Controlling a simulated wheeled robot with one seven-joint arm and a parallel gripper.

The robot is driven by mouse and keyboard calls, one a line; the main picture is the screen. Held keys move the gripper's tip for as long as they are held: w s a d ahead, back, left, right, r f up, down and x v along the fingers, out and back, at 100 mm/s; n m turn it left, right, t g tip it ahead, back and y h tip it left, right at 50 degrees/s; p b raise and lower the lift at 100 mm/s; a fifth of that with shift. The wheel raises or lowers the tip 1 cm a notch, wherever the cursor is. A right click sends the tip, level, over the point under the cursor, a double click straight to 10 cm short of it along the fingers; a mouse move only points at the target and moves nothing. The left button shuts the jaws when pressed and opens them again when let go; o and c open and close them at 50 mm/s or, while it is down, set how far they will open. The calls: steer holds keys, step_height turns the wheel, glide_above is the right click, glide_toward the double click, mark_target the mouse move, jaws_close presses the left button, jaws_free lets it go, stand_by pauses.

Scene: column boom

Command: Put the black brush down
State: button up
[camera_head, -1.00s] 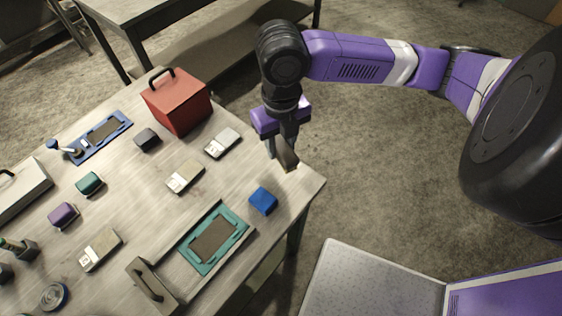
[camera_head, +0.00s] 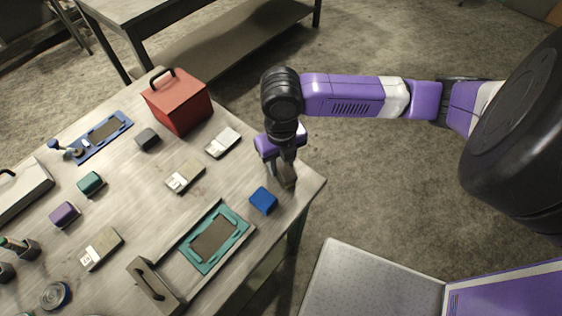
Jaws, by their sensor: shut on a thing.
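My gripper (camera_head: 281,168) points down over the right corner of the worktable (camera_head: 310,184), and its fingers are shut on a dark, flat-looking piece, the black brush (camera_head: 289,179). The fingers hide part of the brush. Its lower end is close to the tabletop; I cannot tell whether it touches. A blue block (camera_head: 263,200) lies just to the left of and nearer than the brush, apart from it.
A teal tray (camera_head: 190,258) lies nearer, left of the blue block. Grey-white boxed items (camera_head: 222,142) and a black block (camera_head: 148,139) lie further left. A red box (camera_head: 178,105) stands behind. The table's right edge is close to my gripper.

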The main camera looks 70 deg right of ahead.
steer(key=shift+f, duration=0.25)
steer(key=o, duration=1.2)
steer(key=shift+r, duration=0.1)
